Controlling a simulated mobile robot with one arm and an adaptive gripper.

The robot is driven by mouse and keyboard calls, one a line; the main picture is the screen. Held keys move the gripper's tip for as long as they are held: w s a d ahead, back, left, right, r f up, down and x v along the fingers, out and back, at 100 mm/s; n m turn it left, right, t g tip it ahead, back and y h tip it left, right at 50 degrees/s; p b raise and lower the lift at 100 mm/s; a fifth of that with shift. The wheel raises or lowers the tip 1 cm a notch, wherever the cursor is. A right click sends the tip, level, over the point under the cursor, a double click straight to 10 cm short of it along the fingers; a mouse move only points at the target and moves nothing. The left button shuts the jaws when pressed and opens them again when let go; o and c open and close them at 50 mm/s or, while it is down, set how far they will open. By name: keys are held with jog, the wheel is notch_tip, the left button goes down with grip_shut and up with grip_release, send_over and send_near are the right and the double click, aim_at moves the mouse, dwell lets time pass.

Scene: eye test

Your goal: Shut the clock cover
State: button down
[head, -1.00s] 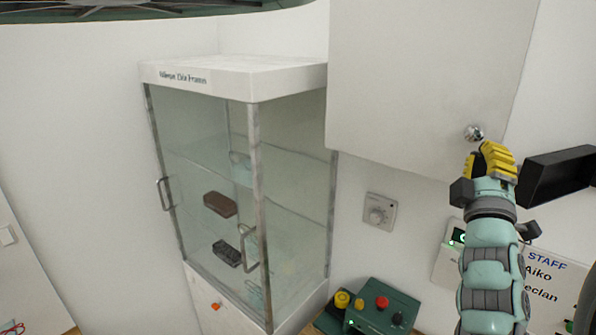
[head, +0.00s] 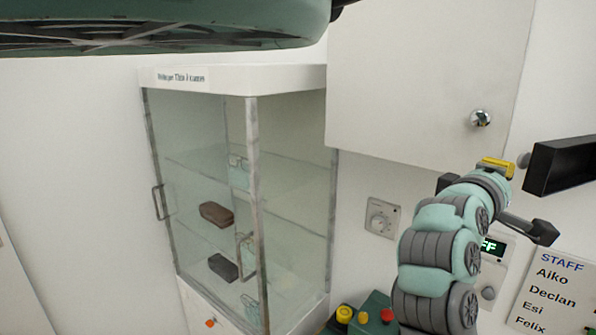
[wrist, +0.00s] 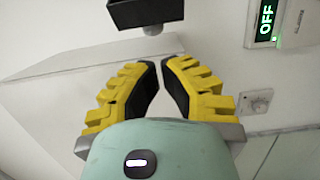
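A black, shallow box-like piece (head: 570,165) stands out at the right of the head view, with a small grey knob (head: 523,160) beside it. It may be the clock cover, standing open; I cannot tell for certain, and no clock face shows. In the wrist view the black piece (wrist: 148,12) and its knob (wrist: 152,30) are beyond my fingertips. My gripper (wrist: 160,68) is partly open, its yellow fingers apart with nothing between them. In the head view my gripper (head: 497,167) is just left of the black piece, largely hidden behind my arm.
A white cabinet (head: 420,80) with a silver knob (head: 480,118) hangs above my gripper. A panel reading OFF (wrist: 265,22) is close by. A staff list (head: 556,290) is below right. A glass display case (head: 290,77) stands left; a dial (head: 382,217) is on the wall.

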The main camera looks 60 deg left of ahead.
aim_at(518, 165)
jog(key=w+p, duration=0.1)
jog(key=w, duration=0.1)
jog(key=w+p, duration=0.1)
jog(key=w, duration=0.1)
jog(key=w+p, duration=0.1)
jog(key=w, duration=0.2)
jog(key=shift+a+r+p, duration=0.15)
jog(key=shift+r+p, duration=0.1)
jog(key=shift+p, duration=0.15)
jog(key=shift+w+a+f+p, duration=0.15)
jog(key=shift+w+p, duration=0.35)
jog(key=shift+w, duration=0.55)
